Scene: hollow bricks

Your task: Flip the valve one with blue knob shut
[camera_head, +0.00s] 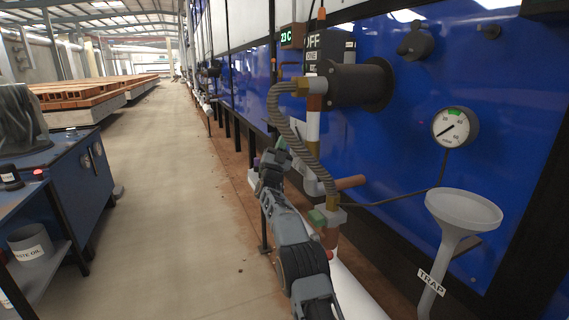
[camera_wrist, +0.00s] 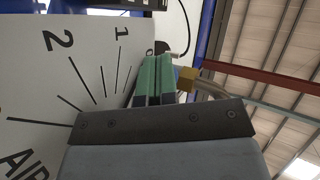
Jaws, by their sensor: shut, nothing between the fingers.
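My gripper (camera_wrist: 153,80) is shut and empty; its two green-padded fingers lie side by side in the wrist view. In the head view my gripper (camera_head: 276,150) is at the far end of my arm, low beside the white pipes along the blue machine. A small purplish spot (camera_head: 256,162) shows next to it; I cannot tell whether it is a valve knob. No clearly blue knob can be made out in either view.
A white dial (camera_wrist: 85,60) and a brass fitting (camera_wrist: 187,79) are close behind the fingers. The braided hose (camera_head: 288,122), a copper pipe stub (camera_head: 350,182) and a grey funnel (camera_head: 463,210) stand right of my arm. A blue bench (camera_head: 75,190) is left; the floor between is clear.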

